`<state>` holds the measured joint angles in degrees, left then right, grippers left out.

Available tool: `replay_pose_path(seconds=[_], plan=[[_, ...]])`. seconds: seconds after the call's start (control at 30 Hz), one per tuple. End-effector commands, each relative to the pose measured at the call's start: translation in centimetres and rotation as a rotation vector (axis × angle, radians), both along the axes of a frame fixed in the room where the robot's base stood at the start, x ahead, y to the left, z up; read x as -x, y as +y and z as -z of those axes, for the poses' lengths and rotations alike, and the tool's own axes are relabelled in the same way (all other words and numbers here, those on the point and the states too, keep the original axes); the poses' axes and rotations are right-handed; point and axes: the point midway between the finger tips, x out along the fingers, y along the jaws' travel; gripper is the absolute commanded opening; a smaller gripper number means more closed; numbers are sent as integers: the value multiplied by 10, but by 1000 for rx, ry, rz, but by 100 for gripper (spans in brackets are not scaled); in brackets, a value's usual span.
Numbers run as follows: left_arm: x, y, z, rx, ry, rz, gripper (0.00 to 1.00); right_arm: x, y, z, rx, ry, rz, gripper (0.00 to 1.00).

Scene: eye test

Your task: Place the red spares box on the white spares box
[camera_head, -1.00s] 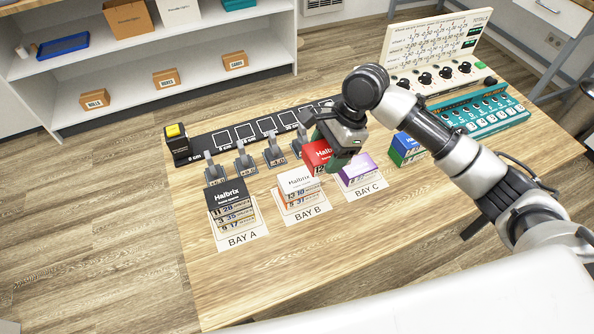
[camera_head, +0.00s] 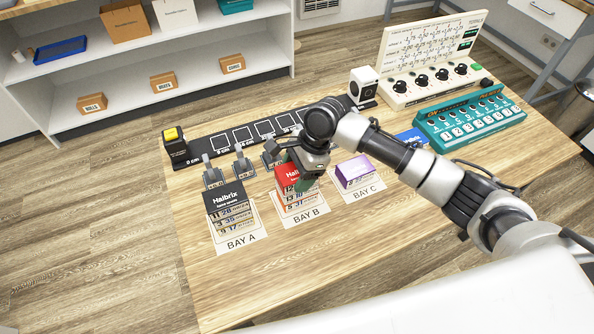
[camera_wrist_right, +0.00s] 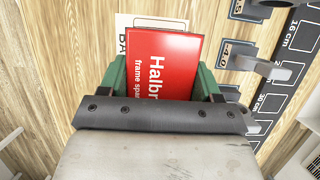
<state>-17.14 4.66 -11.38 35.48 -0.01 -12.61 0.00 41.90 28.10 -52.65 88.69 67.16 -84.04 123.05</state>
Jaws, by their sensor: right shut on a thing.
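My left gripper is not in view.
A black-topped box (camera_head: 228,198) stands in BAY A, left of the stack. A purple box (camera_head: 356,171) stands in BAY C, right of it. Small grey levers (camera_head: 243,165) and a black cm scale (camera_head: 225,142) lie behind. A teal button panel (camera_head: 475,118) is at right. The front tabletop is clear.

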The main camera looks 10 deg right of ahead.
Motion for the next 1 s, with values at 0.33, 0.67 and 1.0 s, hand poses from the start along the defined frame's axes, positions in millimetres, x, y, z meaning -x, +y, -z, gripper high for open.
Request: replay_pose_path(seconds=[0.33,0.67,1.0], plan=[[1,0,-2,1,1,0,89,0,0,2,0,0,0,89],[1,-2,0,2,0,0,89,-1,-4,-9,0,-1,-1,89],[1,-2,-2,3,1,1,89,-7,-30,-74,-1,-3,1,89]])
